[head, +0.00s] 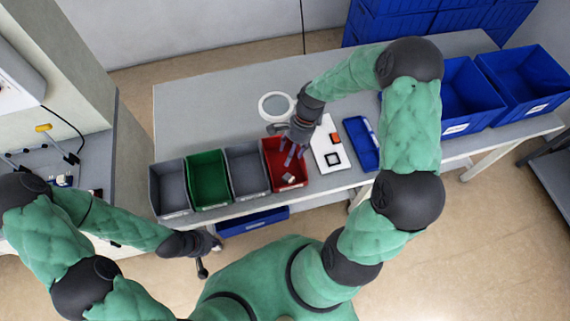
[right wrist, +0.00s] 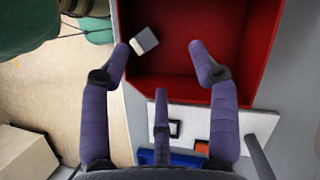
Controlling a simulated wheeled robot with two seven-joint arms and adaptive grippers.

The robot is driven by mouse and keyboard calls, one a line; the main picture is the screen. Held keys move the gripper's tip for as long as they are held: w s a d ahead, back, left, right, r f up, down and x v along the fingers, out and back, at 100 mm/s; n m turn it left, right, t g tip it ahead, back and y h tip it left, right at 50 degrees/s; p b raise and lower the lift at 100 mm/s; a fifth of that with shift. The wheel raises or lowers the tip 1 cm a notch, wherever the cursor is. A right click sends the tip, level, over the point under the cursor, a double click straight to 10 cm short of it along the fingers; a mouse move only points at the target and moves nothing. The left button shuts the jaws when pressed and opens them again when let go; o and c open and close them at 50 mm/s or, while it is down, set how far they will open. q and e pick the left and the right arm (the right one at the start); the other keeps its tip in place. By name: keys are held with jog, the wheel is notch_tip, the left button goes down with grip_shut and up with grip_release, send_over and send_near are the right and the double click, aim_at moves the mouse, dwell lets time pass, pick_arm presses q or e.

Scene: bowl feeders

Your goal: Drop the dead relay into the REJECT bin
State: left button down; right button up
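The relay, a small grey-and-white block (head: 288,178), shows at the front of the red bin (head: 302,169). In the right wrist view the relay (right wrist: 144,41) overlaps the red bin's (right wrist: 190,88) wall near the left fingertip, apart from the fingers. I cannot tell whether it rests or is falling. My right gripper (head: 293,153) is over the red bin, pointing down. Its fingers (right wrist: 163,62) are spread wide with nothing between them. My left gripper (head: 209,258) is in front of the table, empty, its fingers apart. Bin labels are too small to read.
Left of the red bin stand a grey bin (head: 246,170), a green bin (head: 208,178) and another grey bin (head: 169,186). A white board (head: 327,140) and a blue tray (head: 361,143) lie to the right. A round white dish (head: 276,106) is behind. The table's back left is clear.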

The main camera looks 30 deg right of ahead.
jog(key=v, duration=1.2)
jog(key=shift+w, duration=0.1)
